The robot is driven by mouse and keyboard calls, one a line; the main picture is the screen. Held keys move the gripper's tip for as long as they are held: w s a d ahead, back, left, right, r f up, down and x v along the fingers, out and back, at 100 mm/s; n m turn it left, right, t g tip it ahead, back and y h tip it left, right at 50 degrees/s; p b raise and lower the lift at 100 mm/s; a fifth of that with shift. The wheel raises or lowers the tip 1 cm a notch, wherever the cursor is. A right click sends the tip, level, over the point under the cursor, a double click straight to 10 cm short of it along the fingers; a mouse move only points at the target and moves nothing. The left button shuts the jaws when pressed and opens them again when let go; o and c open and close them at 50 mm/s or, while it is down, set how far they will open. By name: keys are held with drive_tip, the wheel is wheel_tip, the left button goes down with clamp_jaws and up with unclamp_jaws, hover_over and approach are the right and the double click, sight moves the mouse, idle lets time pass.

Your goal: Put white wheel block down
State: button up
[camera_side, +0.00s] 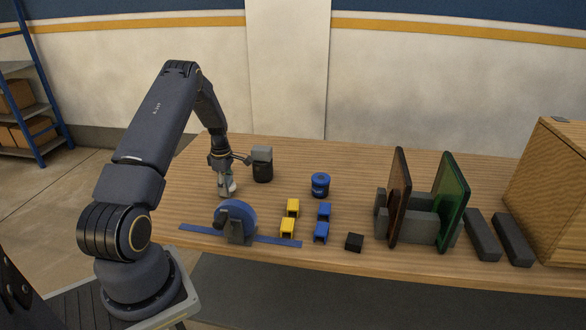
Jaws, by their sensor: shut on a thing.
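My gripper (226,192) points down, low over the left part of the wooden table. It is shut on a small whitish piece (232,184), which I take for the white wheel block. The fingers hide much of the piece, and its shape is too small to make out. I cannot tell whether it touches the table top. A blue wheel in a grey stand (240,235) is just in front of my gripper, apart from it.
A grey and black block (262,165) is close right of my gripper. A blue spool (320,185), yellow blocks (288,227), blue blocks (321,232) and a black cube (354,242) lie mid-table. Upright brown (399,195) and green (453,200) panels and a wooden box (550,190) stand right.

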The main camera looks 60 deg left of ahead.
drive_tip(key=o, duration=1.2)
drive_tip(key=shift+f, duration=0.15)
wheel_tip(320, 180, up, 12)
drive_tip(key=w+d+r+m+t, duration=0.1)
drive_tip(key=d+r+m, duration=0.5)
drive_tip(key=d+r, duration=0.45)
drive_tip(key=w+d+r+m+t, duration=0.1)
drive_tip(key=d+r+m+t, duration=0.1)
drive_tip(key=d+r+m, duration=0.85)
drive_tip(key=s+d+m+t, duration=0.1)
drive_tip(key=s+d+m, duration=0.2)
drive_tip(key=d, duration=0.3)
drive_tip(key=s+d+m, duration=0.4)
drive_tip(key=s+d, duration=0.2)
drive_tip(key=s+d+m+t, duration=0.1)
drive_tip(key=s+d+m, duration=0.2)
drive_tip(key=d, duration=0.3)
drive_tip(key=shift+s+d+m+t, duration=0.3)
drive_tip(key=shift+s+d, duration=0.1)
drive_tip(key=shift+s, duration=0.25)
